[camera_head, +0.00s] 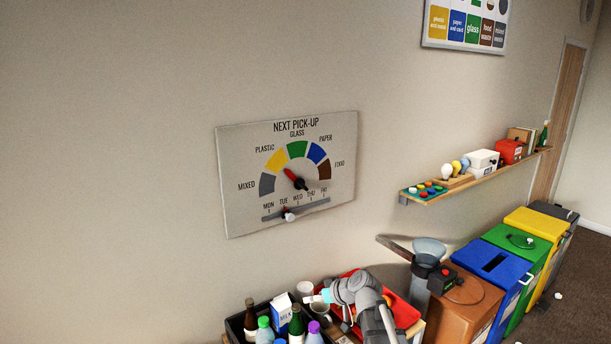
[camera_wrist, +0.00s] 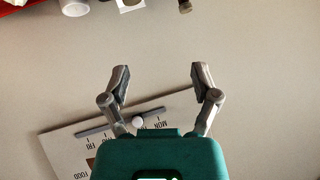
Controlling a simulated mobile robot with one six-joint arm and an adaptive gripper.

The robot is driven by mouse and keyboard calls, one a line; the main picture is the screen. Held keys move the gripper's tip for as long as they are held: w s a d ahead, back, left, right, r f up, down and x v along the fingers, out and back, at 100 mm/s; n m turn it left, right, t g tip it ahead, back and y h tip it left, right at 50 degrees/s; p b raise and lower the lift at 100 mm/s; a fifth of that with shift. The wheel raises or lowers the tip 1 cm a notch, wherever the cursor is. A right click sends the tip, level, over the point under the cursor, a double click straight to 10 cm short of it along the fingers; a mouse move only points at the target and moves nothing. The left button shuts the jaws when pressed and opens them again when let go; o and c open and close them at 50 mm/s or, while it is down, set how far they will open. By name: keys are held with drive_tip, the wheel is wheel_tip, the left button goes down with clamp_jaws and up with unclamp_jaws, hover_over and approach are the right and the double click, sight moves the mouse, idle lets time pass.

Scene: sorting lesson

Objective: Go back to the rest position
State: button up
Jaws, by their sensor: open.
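My gripper (camera_wrist: 160,78) is open and empty in the wrist view, its two fingers wide apart with bare wall between them. In the head view my arm reaches up from the bottom edge, in front of a red tray (camera_head: 406,313); its fingers are not clear there. The "next pick-up" board (camera_head: 240,175) is on the wall, up and left of my arm. Its red-tipped pointer (camera_head: 294,178) leans up-left, toward the yellow plastic sector. Its slider knob (camera_head: 288,215) is near TUE. The board shows upside down in the wrist view (camera_wrist: 65,150), partly behind my gripper.
A black crate (camera_head: 234,327) of bottles and a carton (camera_head: 282,312) stands left of my arm. A grey funnel (camera_head: 429,247) and brown bin (camera_head: 471,300) stand right. Blue (camera_head: 510,272), green and yellow bins follow. A wall shelf (camera_head: 470,183) holds several objects. The left wall is bare.

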drive_tip(key=s+d+f+m+g+h, duration=0.3)
drive_tip(key=s+d+f+h, duration=0.1)
drive_tip(key=s+d, duration=0.3)
drive_tip(key=s+d+f+m+g+h, duration=0.3)
drive_tip(key=s+d, duration=0.4)
drive_tip(key=s, duration=0.5)
drive_tip(key=shift+f+m+h+b, duration=0.3)
drive_tip(key=shift+f+m+h, duration=0.2)
drive_tip(key=shift+h, duration=0.2)
drive_tip(key=shift+c, duration=0.3)
idle(1.4)
